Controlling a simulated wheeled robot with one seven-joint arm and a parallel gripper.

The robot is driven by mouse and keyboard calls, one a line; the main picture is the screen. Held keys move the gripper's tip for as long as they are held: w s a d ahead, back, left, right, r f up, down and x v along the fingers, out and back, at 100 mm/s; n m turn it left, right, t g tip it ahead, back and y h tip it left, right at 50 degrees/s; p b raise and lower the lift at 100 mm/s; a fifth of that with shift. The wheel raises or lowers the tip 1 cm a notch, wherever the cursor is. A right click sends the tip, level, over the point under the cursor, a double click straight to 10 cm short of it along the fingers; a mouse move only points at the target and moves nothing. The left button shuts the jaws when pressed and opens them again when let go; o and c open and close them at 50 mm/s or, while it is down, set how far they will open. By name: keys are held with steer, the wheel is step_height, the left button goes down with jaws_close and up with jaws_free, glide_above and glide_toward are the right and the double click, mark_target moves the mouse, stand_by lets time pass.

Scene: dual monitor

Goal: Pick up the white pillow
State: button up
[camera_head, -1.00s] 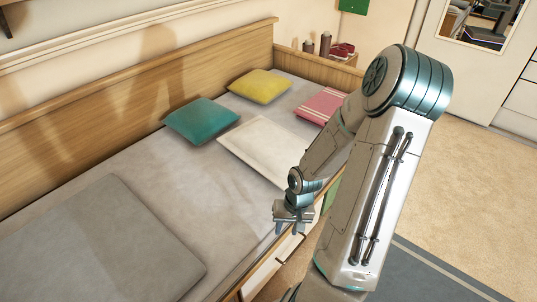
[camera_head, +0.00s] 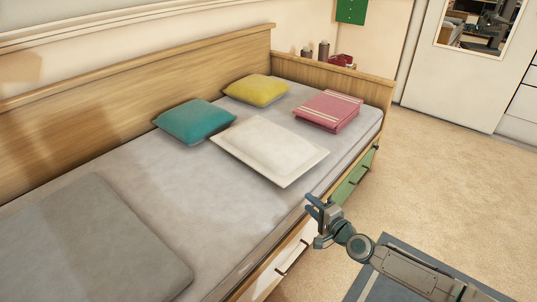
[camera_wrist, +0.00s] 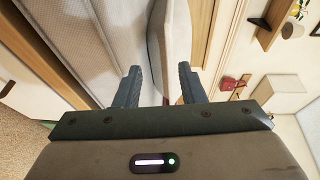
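The white pillow (camera_head: 270,148) lies flat on the grey bed (camera_head: 130,185), near its front edge. In the wrist view the pillow (camera_wrist: 176,40) shows as a pale shape ahead, between and beyond the fingers. My gripper (camera_head: 312,205) is at the bed's front edge, below and to the right of the pillow in the head view, and apart from it. In the wrist view my gripper (camera_wrist: 160,85) has its two dark fingers spread, with nothing held between them.
A teal pillow (camera_head: 195,122) and a yellow pillow (camera_head: 257,90) lie behind the white one. A folded pink blanket (camera_head: 328,110) lies to its right. A grey folded blanket (camera_head: 85,245) covers the bed's left. The wooden footboard (camera_head: 335,76) borders the far end. Carpet (camera_head: 440,190) is open at right.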

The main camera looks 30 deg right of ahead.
steer(key=shift+m+t+h, duration=0.6)
steer(key=shift+h, duration=0.2)
steer(key=w+d+b, duration=0.1)
steer(key=w, duration=0.3)
steer(key=w+d+b, duration=0.1)
steer(key=w, duration=0.2)
steer(key=w+d+b, duration=0.1)
steer(key=w, duration=0.3)
steer(key=shift+w+d, duration=0.15)
steer(key=shift+w, duration=0.15)
steer(key=shift+w+r, duration=0.1)
steer(key=shift+w, duration=0.45)
jaws_close()
